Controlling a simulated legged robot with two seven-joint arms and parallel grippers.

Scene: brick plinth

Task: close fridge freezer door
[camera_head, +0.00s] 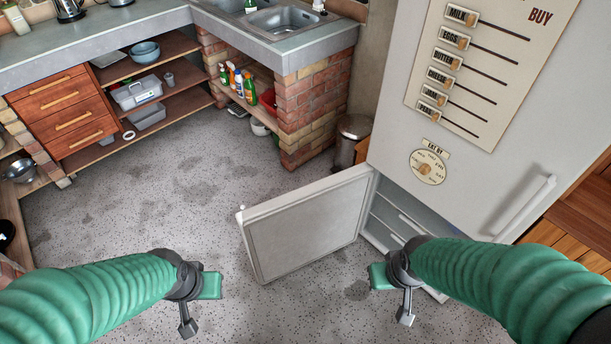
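The white freezer door (305,225) is the lower door of the fridge and stands wide open, swung out to the left from its hinge side. The freezer compartment (398,215) shows pale drawers or shelves behind it, partly hidden by my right arm. The upper fridge door (400,130) is shut. My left gripper (197,308) is left of the freezer door's free edge, apart from it in the picture. My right gripper (392,296) is in front of the open compartment, right of the door. Neither holds anything that I can see; finger opening is unclear.
A brick plinth (312,105) with a sink and a metal bin (350,140) stand behind the door. Wooden drawers (62,110) and shelves line the back left. The speckled floor (150,190) is clear left of the door.

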